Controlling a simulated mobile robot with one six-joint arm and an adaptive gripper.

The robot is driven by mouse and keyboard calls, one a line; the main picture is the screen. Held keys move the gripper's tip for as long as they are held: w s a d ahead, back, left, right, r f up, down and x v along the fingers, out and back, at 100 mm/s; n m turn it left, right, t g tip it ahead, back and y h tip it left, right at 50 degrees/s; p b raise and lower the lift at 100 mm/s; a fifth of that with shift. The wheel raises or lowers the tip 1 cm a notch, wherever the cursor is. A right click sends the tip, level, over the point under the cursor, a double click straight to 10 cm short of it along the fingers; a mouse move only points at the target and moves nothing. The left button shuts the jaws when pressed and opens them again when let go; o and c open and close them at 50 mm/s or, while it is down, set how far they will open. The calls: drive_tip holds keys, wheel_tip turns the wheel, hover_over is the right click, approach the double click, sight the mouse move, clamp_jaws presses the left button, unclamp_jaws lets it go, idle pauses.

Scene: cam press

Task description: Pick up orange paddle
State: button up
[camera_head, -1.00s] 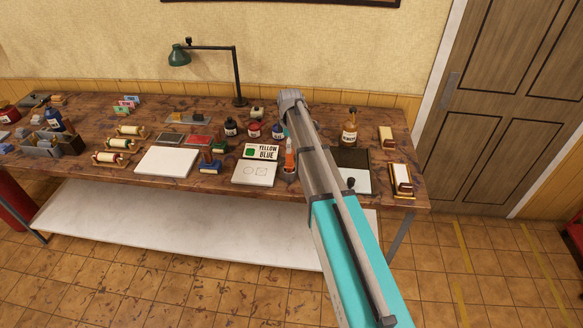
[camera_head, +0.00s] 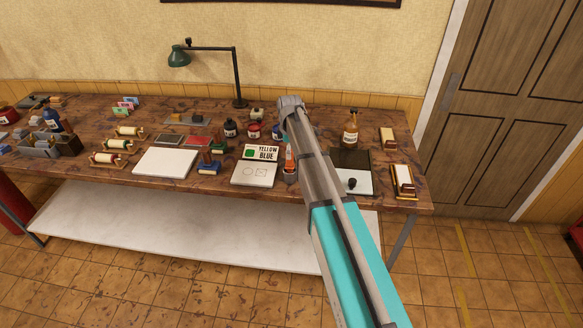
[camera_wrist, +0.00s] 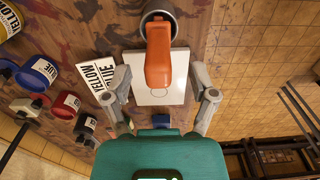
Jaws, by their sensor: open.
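The orange paddle (camera_wrist: 159,56) stands up out of a dark round cup (camera_wrist: 158,17) in the wrist view. In the head view the orange paddle (camera_head: 289,157) shows as a small strip beside my arm, with the cup (camera_head: 290,176) below it. My gripper (camera_wrist: 162,88) is open in the wrist view. One finger is on each side of the paddle's end, with a gap on both sides, and I cannot tell how deep the paddle lies between them. In the head view my arm hides the fingers.
A white board (camera_head: 253,174) with drawn shapes lies left of the cup, below a YELLOW BLUE card (camera_head: 261,152). Ink bottles (camera_head: 253,130) stand behind. A brown bottle (camera_head: 351,128) and a dark-and-white plate (camera_head: 352,184) are to the right.

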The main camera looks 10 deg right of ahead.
sight(290, 165)
drive_tip(key=shift+f+b, duration=1.1)
drive_tip(key=shift+f, duration=0.35)
clamp_jaws()
